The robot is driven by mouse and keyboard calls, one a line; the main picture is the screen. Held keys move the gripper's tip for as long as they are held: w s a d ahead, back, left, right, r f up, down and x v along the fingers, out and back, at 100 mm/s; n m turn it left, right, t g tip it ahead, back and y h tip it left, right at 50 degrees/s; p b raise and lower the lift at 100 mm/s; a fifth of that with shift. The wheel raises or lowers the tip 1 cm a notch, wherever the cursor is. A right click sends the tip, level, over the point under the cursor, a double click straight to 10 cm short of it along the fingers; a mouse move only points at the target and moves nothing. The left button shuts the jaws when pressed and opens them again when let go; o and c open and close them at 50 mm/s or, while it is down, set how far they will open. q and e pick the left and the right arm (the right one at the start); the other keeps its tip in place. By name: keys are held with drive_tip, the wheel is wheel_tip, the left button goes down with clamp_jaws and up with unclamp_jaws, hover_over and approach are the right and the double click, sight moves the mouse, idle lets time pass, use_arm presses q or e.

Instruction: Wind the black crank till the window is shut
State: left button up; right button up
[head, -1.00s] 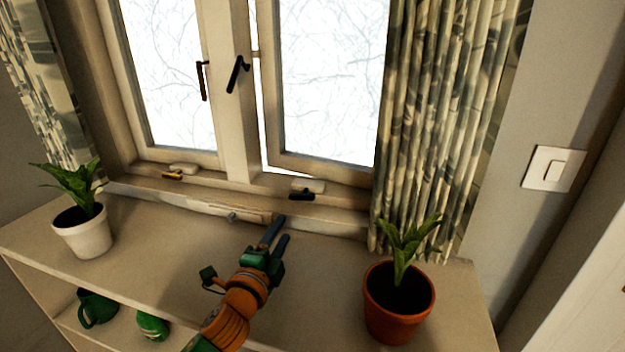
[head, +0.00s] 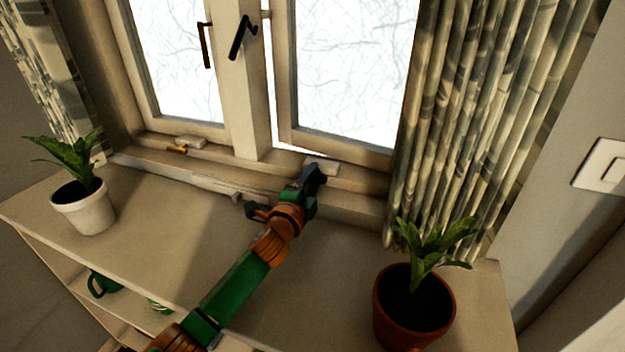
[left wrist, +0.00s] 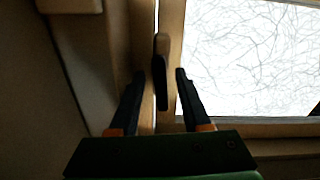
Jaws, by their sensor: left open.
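The right window sash (head: 340,145) stands ajar, with a bright gap between it and the centre post. My left gripper (head: 316,172) is at the sill below this sash, in front of its pale crank housing (head: 325,162). In the head view the gripper hides the black crank. In the left wrist view the black crank (left wrist: 162,84) shows upright between the two fingers of my left gripper (left wrist: 160,78). The fingers are open, with space on both sides of the crank. My right gripper is not in view.
A white-potted plant (head: 84,208) stands left on the shelf top, and a terracotta-potted plant (head: 412,308) stands right. A patterned curtain (head: 470,110) hangs right of the window.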

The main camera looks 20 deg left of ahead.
use_arm(q)
clamp_jaws()
drive_tip(key=shift+r+m, duration=0.1)
drive_tip(key=shift+m, duration=0.3)
